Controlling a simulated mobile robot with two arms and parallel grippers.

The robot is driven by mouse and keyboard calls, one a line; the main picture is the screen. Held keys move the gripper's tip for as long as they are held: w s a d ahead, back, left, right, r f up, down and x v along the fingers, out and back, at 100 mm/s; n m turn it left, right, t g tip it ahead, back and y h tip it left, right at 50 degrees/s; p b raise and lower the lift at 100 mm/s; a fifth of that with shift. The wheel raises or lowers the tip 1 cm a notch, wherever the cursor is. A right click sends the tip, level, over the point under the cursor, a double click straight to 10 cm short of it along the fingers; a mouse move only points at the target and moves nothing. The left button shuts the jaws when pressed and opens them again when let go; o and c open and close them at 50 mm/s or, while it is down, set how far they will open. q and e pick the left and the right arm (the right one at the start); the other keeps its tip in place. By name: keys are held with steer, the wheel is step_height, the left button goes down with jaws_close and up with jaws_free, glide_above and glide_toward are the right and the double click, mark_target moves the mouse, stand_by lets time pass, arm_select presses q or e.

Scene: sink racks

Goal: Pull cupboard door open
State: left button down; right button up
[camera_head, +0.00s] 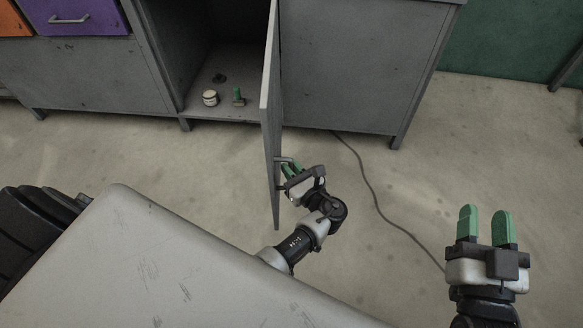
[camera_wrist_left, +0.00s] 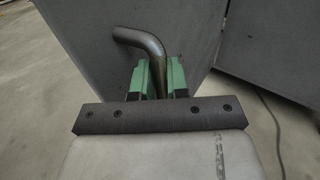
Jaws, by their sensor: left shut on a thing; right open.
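The grey cupboard door (camera_head: 270,130) stands wide open in the head view, seen nearly edge-on and swung out toward me from the cupboard. My left gripper (camera_head: 290,168) is at the outer side of the door, low near its free edge, shut on the door handle (camera_head: 285,161). In the left wrist view the bent metal handle (camera_wrist_left: 148,47) sits between the green fingers of the gripper (camera_wrist_left: 158,78), with the door face (camera_wrist_left: 90,50) behind it. My right gripper (camera_head: 486,225) is open and empty over the floor at the right.
Inside the open cupboard (camera_head: 215,95) stand a small white jar (camera_head: 210,98) and a small green-topped item (camera_head: 238,97). A purple drawer (camera_head: 75,18) is at upper left. A dark cable (camera_head: 370,180) runs across the floor. The floor between the cupboard and my right gripper is otherwise clear.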

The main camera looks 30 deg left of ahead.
arm_select(q)
steer(key=shift+w, duration=0.15)
arm_select(e)
steer(key=shift+d, duration=0.1)
arm_select(q)
steer(key=shift+a+r, duration=0.1)
steer(key=c, duration=1.1)
jaws_free()
steer(key=shift+w, duration=0.1)
steer(key=shift+c, duration=0.2)
arm_select(e)
steer(key=shift+w, duration=0.1)
